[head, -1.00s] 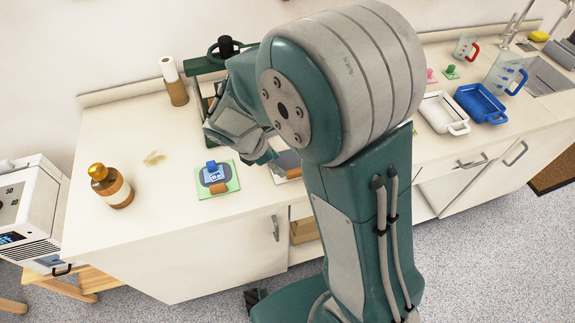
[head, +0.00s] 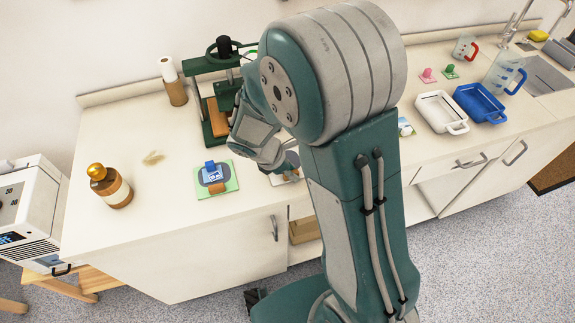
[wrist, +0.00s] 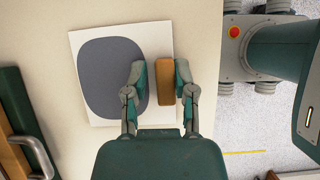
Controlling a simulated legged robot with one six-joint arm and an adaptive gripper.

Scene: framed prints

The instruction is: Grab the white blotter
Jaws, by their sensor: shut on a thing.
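The white blotter (wrist: 160,40) is a flat white square with a dark grey rounded pad (wrist: 108,78) and a brown wooden grip block (wrist: 166,82) near its right side, in the wrist view. It lies flat on the counter. My gripper (wrist: 160,78) is shut on the brown block, one finger on each side. In the head view the white blotter (head: 277,179) shows only in part by the counter's front edge. My arm hides the rest of it there.
A green blotter (head: 230,185) with a blue item on it lies to the left. A green press (head: 196,72) stands behind. A brown bottle (head: 110,187) is at far left. White (head: 442,112) and blue (head: 481,103) trays sit right of my arm.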

